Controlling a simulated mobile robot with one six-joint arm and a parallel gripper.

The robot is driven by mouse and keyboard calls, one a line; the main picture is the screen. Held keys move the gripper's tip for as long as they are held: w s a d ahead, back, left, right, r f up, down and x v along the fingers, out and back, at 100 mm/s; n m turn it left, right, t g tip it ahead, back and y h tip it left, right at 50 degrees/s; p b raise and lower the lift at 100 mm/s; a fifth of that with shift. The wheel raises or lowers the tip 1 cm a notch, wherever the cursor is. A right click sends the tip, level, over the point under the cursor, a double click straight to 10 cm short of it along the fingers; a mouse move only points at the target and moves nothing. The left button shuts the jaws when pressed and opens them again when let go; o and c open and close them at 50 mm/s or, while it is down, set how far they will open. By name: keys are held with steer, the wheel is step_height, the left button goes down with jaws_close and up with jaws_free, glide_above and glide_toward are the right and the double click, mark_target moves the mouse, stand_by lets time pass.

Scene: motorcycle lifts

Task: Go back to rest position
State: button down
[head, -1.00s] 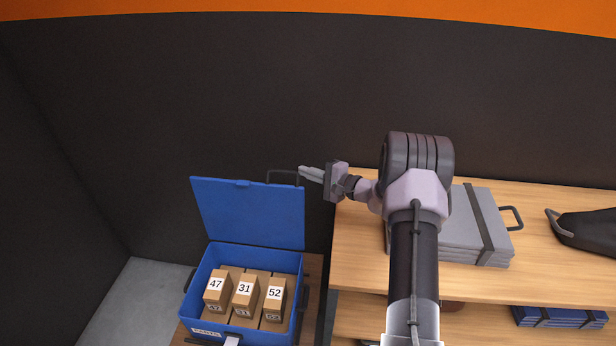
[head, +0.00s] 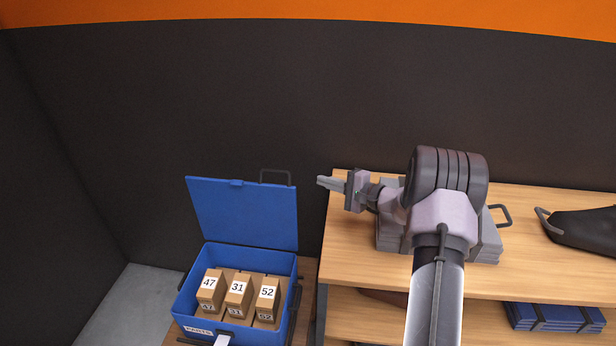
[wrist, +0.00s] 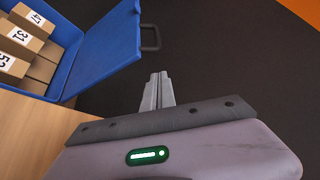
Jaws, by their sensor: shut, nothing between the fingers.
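My gripper (head: 325,183) is shut and empty. In the head view it points left, above the left end of the wooden shelf's top board, apart from the blue case. In the wrist view its closed fingers (wrist: 157,92) point at the dark wall, beside the case's raised lid. My arm reaches up from the lower right and hides part of the grey stack behind it.
The blue case (head: 240,249) stands open at the lower left with boxes (head: 238,287) numbered 47, 31 and 52. The wooden shelf (head: 350,240) bears a grey strapped stack (head: 488,240) and a black bag (head: 585,231). A blue stack (head: 550,317) lies below.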

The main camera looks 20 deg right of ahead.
steer(key=s+a+r+n+g+y, duration=0.1)
steer(key=s+a+r+n+g, duration=0.1)
steer(key=a+r, duration=0.3)
steer(key=s+a+r+n+g+y, duration=0.1)
steer(key=s+a+r+n+g, duration=0.15)
steer(key=a, duration=0.55)
steer(key=s+a+r+n+g+h, duration=0.1)
steer(key=s+a+r+n+g, duration=0.35)
steer(key=s+a, duration=0.75)
steer(key=s+n+h+b, duration=0.1)
steer(key=s+h, duration=0.5)
steer(key=s, duration=1.5)
steer(key=shift+s+a+n+h, duration=0.2)
steer(key=shift+a+n+h, duration=0.15)
steer(key=shift+n, duration=0.25)
